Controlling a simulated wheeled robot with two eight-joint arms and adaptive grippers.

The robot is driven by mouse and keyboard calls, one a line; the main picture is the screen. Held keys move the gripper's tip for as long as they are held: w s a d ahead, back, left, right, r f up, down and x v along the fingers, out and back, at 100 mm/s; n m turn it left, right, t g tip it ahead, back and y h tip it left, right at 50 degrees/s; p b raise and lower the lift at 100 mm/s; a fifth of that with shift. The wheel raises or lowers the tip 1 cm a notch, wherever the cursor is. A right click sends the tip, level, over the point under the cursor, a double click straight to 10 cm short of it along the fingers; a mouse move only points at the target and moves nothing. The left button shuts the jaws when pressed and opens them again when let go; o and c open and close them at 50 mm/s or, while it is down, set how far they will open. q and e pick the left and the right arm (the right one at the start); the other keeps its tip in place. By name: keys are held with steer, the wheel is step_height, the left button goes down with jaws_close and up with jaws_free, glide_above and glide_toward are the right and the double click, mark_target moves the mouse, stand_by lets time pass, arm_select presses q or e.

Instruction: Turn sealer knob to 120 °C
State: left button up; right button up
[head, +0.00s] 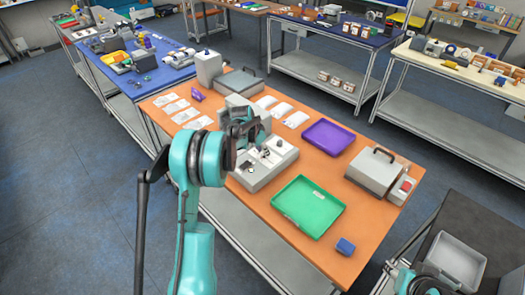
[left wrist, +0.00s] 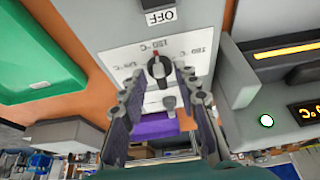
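The sealer (head: 262,168) is a pale grey box on the orange table, partly hidden by my left gripper (head: 243,128) in the head view. In the left wrist view its panel appears upside down. The dark knob (left wrist: 158,70) has a red mark that points toward the middle label, which reads 150 °C; other labels lie to each side. My left gripper (left wrist: 160,84) is open, its two fingers on either side of the knob. Contact with the knob cannot be made out. My right arm shows only at the bottom right of the head view, its gripper unclear.
A green tray (head: 308,205), a purple tray (head: 328,138), a grey case with a handle (head: 376,170) and a blue block (head: 345,246) share the table. White packets (head: 185,115) lie at the left. A panel with a lit orange display (left wrist: 285,50) adjoins the knob panel.

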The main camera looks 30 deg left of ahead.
arm_select(q)
jaws_close()
steer(key=n, duration=0.1)
steer(key=n+y+b, duration=0.1)
steer(key=n, duration=0.1)
steer(key=shift+d, duration=0.25)
steer(key=n, duration=0.1)
steer(key=n+y+b, duration=0.1)
steer(key=n, duration=0.1)
steer(key=shift+d+y, duration=0.3)
steer(key=n, duration=0.1)
steer(key=n+y, duration=0.1)
steer(key=n, duration=0.2)
steer(key=shift+w+d+n+g+b, duration=0.15)
steer(key=shift+d+n+g+b, duration=0.15)
steer(key=shift+n+b, duration=0.1)
steer(key=shift+w+n+g+y, duration=0.1)
steer(key=shift+n+g+y, duration=0.4)
steer(key=shift+n, duration=1)
